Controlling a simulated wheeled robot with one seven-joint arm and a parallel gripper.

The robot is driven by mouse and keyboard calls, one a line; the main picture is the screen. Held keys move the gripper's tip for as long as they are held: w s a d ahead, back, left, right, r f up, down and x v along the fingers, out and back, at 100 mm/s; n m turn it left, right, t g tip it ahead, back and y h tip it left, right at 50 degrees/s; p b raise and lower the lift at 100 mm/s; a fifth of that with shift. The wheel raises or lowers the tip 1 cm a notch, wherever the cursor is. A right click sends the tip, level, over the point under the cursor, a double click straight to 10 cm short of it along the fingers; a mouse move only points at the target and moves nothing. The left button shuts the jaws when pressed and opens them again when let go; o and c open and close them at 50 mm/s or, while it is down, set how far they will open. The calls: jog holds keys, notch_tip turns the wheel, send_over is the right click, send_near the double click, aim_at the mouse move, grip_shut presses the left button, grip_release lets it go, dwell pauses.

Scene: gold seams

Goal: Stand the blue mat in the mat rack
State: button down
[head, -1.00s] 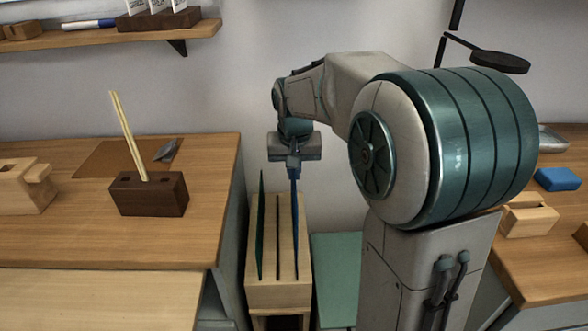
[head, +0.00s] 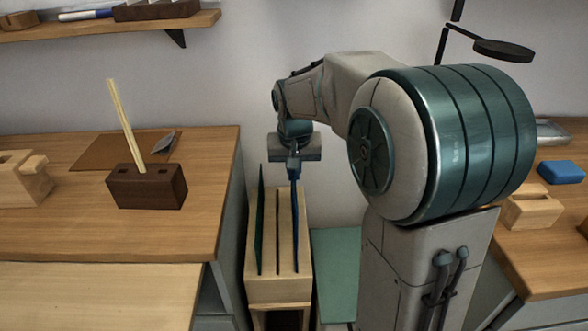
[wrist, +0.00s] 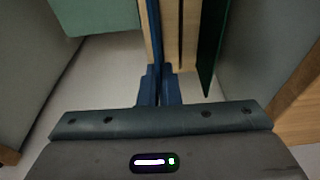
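The blue mat (head: 296,228) stands upright, edge-on, in the right slot of the pale wooden mat rack (head: 277,291). Its lower edge is hidden inside the rack. My gripper (head: 294,174) points down at the mat's top edge. In the wrist view my gripper (wrist: 159,90) has its two blue fingers close together, one on each side of the thin blue mat (wrist: 155,38), pinching it. The rack shows beyond the fingers (wrist: 187,40).
A dark green mat (head: 260,225) stands in the rack's left slot; the middle slot looks empty. A wooden counter (head: 215,215) is close on the left with a dark block (head: 148,188). A green surface (head: 335,265) lies right of the rack.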

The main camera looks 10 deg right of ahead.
jog(key=s+b+x, duration=0.2)
jog(key=b+x, duration=0.4)
jog(key=x, duration=0.3)
jog(key=shift+a+f, duration=0.2)
jog(key=shift+f, duration=0.2)
dwell(2.8)
jog(key=shift+s, duration=0.1)
jog(key=c, duration=1.6)
grip_release()
jog(key=shift+o, duration=0.2)
jog(key=shift+r, duration=0.1)
jog(key=p+v, duration=0.6)
jog(key=v, duration=0.2)
jog(key=shift+r, duration=0.35)
jog(key=shift+s, duration=0.1)
jog(key=p+v, duration=0.2)
jog(key=v, duration=0.1)
jog(key=w+p+v, duration=0.1)
jog(key=p+v, duration=0.2)
jog(key=shift+w+d+r, duration=0.1)
jog(key=shift+w, duration=0.05)
